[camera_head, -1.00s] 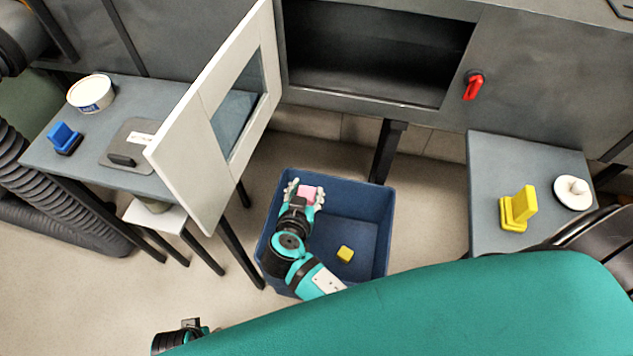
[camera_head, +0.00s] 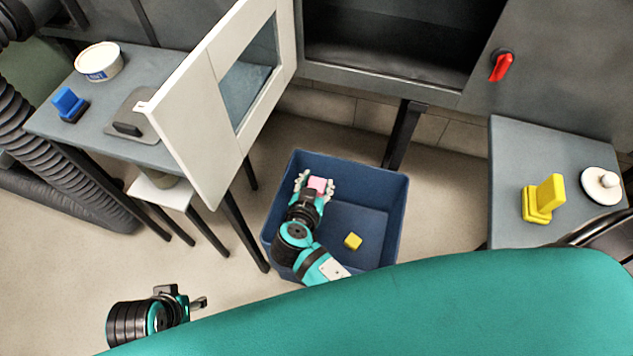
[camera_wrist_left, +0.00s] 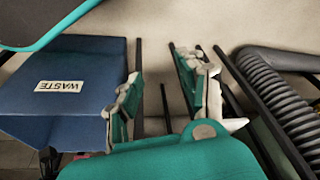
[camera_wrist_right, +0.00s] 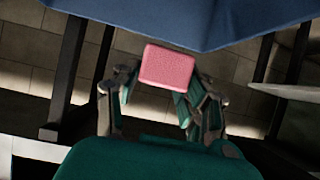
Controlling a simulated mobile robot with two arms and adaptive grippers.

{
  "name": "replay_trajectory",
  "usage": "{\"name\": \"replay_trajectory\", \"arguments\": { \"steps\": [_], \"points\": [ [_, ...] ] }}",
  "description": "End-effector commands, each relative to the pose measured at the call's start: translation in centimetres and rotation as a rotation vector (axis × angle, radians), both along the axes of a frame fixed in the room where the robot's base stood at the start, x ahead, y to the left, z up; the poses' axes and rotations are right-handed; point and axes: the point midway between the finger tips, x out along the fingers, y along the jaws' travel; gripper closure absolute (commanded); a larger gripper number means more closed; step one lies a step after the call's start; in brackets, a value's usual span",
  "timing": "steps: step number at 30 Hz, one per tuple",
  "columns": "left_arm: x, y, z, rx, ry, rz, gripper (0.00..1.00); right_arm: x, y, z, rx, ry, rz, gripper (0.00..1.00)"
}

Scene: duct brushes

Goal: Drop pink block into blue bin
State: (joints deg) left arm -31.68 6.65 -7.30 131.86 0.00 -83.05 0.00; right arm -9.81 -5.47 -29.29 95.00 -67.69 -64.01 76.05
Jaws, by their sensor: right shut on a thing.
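The pink block (camera_head: 317,184) is between the fingers of my right gripper (camera_head: 314,187), which is shut on it. In the head view they appear over the left part of the blue bin (camera_head: 392,215); the height above its floor is hard to tell. The right wrist view shows the pink block (camera_wrist_right: 167,66) between the fingertips, with blue bin wall (camera_wrist_right: 210,20) above it in the picture. My left gripper (camera_head: 198,302) is low at the left, outside the bin. Its fingers (camera_wrist_left: 162,95) are apart and empty in the left wrist view, beside the bin with a WASTE label (camera_wrist_left: 60,86).
A yellow block (camera_head: 353,241) lies in the bin. A white cabinet door (camera_head: 205,130) stands open left of the bin. The left table holds a blue item (camera_head: 69,103) and a tub (camera_head: 99,62); the right table holds a yellow item (camera_head: 543,199) and a white round thing (camera_head: 601,185).

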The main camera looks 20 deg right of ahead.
Motion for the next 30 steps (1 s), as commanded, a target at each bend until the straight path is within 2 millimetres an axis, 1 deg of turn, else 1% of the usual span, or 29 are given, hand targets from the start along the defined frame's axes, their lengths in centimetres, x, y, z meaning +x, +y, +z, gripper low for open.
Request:
{"name": "replay_trajectory", "arguments": {
  "steps": [1,8,10,15,20,28,29,30],
  "points": [
    [-0.1,0.0,0.6,0.000,-0.007,0.000,0.60,0.0,0.0,-0.5,-0.001,0.000,0.000,0.71],
    [-1.0,0.2,3.6,-0.001,-0.022,0.002,0.60,0.0,0.0,-1.6,-0.001,0.000,0.000,0.71],
    [-1.0,0.2,2.8,-0.002,-0.027,0.002,0.60,0.0,0.0,-2.7,-0.001,0.001,0.001,0.71],
    [-0.6,0.1,2.2,-0.005,-0.045,0.000,0.60,0.0,0.0,-3.8,0.000,0.000,0.001,0.71],
    [-0.5,0.0,2.1,-0.006,-0.051,0.000,0.60,0.0,0.0,-4.2,0.000,0.000,0.000,0.71],
    [-0.5,0.0,2.2,-0.006,-0.053,0.000,0.60,0.0,0.0,-4.2,0.000,0.000,0.000,0.71],
    [-0.5,0.0,2.2,-0.006,-0.053,0.000,0.60,0.0,0.0,-4.2,0.000,0.000,0.000,0.54],
    [-0.5,0.0,2.2,-0.006,-0.053,0.000,0.60,0.0,0.0,-4.2,-0.001,0.000,0.000,0.49]
  ]
}}
